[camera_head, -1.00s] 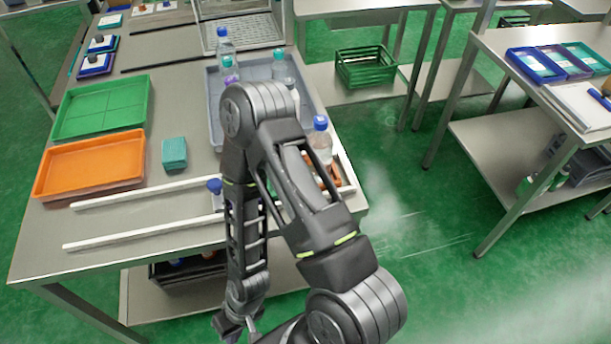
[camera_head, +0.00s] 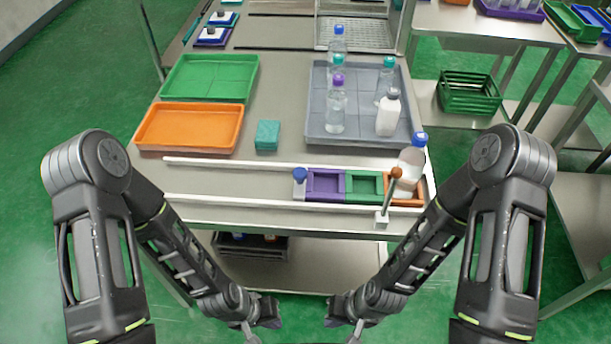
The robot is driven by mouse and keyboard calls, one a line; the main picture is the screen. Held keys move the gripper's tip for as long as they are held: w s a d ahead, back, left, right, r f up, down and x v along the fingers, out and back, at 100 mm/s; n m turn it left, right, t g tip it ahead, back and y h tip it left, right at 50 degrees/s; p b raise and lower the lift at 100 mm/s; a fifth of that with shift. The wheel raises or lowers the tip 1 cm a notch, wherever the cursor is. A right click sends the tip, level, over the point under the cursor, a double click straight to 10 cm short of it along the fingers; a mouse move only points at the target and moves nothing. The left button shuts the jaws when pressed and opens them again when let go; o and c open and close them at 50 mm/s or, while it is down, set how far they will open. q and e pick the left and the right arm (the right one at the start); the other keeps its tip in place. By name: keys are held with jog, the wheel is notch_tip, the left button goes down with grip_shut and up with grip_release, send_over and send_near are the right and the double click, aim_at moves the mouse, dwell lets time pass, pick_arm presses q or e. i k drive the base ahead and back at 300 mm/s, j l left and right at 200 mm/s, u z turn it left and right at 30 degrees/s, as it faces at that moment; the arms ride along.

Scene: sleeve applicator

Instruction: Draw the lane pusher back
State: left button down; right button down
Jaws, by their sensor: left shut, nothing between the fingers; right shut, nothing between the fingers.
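A lane between two white rails (camera_head: 230,203) runs along the table's front. In it stands a white block with a blue knob (camera_head: 300,176), which looks like the lane pusher. It sits against the left end of a row of purple (camera_head: 326,183), green (camera_head: 364,184) and orange (camera_head: 404,188) open sleeves. A white bottle with a blue cap (camera_head: 411,165) stands in the orange one. My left gripper (camera_head: 258,325) and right gripper (camera_head: 340,325) are both shut and empty, low in front of the table and apart from the lane. Their fingertips are small and partly cut off.
An orange-knobbed lever (camera_head: 390,192) rises from the front rail at the right. Behind the lane are an orange tray (camera_head: 190,147), a green tray (camera_head: 210,92), a teal block (camera_head: 267,135) and a grey tray (camera_head: 318,110) with several bottles. The lane's left part is clear.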

aim_at(300, 174)
jog(key=k+j+z, duration=0.1)
jog(key=z, duration=0.35)
jog(key=k+z, duration=0.15)
jog(key=z, duration=0.35)
jog(key=k+z, duration=0.15)
jog(key=z, duration=0.3)
